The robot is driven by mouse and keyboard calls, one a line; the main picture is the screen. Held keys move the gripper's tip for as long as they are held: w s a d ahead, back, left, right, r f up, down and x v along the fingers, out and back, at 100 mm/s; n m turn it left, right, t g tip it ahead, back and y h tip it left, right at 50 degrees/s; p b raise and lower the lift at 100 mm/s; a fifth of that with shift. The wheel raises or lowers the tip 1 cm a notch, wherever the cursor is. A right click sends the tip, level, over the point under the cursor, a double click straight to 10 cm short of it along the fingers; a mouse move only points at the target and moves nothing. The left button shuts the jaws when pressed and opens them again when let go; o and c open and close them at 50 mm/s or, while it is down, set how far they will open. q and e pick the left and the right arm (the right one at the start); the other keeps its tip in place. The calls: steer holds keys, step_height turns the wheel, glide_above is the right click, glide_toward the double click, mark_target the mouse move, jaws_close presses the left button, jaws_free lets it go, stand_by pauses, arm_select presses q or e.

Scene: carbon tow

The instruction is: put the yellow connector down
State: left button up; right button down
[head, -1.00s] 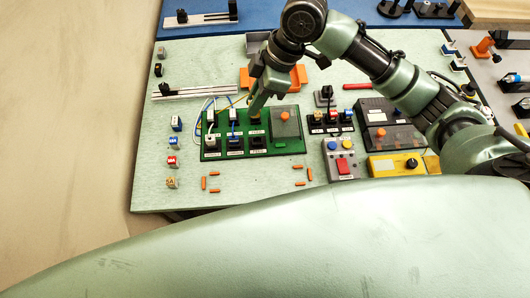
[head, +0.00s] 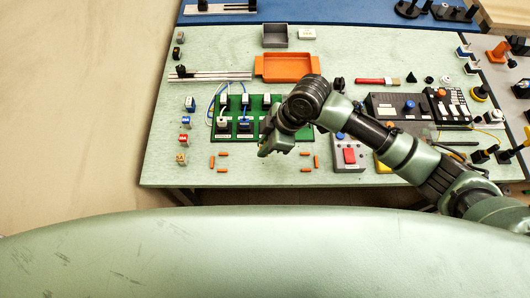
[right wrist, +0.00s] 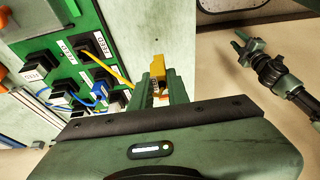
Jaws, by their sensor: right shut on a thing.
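My right gripper (head: 264,153) is over the front edge of the green board (head: 216,136), pointing down. In the right wrist view its fingers (right wrist: 159,90) are shut on the yellow connector (right wrist: 158,68). The connector is beside the green board (right wrist: 92,18), over the pale table top. In the head view the arm hides the connector. A yellow cable (right wrist: 108,64) runs across the board towards my gripper. In the right wrist view my left gripper (right wrist: 243,42) is small and far off at the right; its jaws are too small to read.
Black sockets and blue cables (right wrist: 88,94) are on the board. Several small orange pieces (head: 222,154) lie in front of it. Labelled blocks (head: 183,139) stand at its left. A grey box with a red button (head: 349,156) is at the right.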

steer(key=shift+f, duration=0.95)
step_height(320, 180, down, 3)
steer(key=shift+f+p, duration=0.2)
steer(key=shift+p, duration=0.1)
steer(key=shift+f, duration=0.45)
steer(key=shift+f, duration=0.1)
steer(key=c, duration=1.4)
jaws_free()
steer(key=shift+o, duration=0.2)
steer(key=b+v, duration=0.1)
steer(key=v, duration=1.1)
